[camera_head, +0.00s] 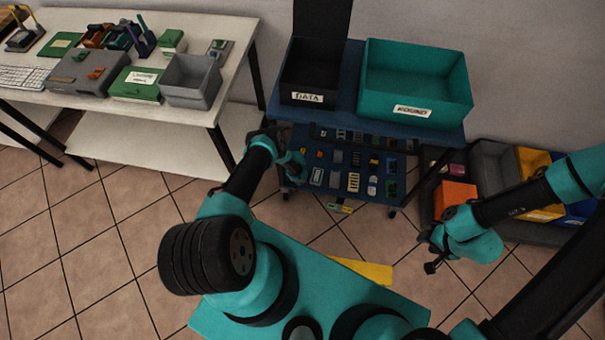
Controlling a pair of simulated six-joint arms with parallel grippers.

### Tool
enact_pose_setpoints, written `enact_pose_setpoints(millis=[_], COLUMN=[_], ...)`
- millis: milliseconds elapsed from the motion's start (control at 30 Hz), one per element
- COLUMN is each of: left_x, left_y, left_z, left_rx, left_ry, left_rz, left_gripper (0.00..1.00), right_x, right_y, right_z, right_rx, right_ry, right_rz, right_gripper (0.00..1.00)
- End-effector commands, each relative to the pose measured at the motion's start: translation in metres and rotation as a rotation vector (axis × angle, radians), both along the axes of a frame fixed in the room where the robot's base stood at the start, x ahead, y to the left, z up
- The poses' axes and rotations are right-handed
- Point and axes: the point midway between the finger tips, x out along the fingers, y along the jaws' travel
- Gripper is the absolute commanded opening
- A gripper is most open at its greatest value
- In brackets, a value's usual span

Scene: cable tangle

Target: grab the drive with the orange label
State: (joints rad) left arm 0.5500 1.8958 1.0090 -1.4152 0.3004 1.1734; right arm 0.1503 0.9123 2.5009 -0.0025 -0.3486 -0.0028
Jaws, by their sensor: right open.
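Several small drives and cards lie in rows on a dark blue lower shelf (345,190) of the cart. One small piece with an orange patch (320,154) is at the left of the rows; it is too small to tell whether this is the drive with the orange label. My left gripper (293,172) is at the left end of that shelf, partly hidden by its own arm, and its jaws are not clear. My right gripper (432,256) is open and empty above the floor, right of the cart and clear of the drives.
A black bin marked DATA (309,97) and a teal bin (415,85) stand on the cart's top, above the shelf. A white table (215,100) with boxes is at the left. Open tiled floor lies between.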

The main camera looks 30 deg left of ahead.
Motion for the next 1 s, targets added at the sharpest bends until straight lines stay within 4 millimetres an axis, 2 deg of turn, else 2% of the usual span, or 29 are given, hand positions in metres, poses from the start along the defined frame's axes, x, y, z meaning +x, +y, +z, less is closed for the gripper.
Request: enact_pose_setpoints(millis=[433,833,1000], left_x=[0.0,0.0,0.0002], left_y=[-0.0003,-0.0004,-0.0003], left_z=[0.0001,0.0001,0.0002], left_rx=[0.0,0.0,0.0], left_ry=[0.0,0.0,0.0], left_rz=[-0.001,-0.001,-0.001], left_gripper=[0.74,0.36,0.35], right_x=[0.0,0.0,0.0], right_y=[0.0001,0.0,0.0], right_z=[0.0,0.0,0.0], right_rx=[0.0,0.0,0.0], right_ry=[0.0,0.0,0.0], right_rz=[0.0,0.0,0.0], right_gripper=[0.43,0.43,0.43])
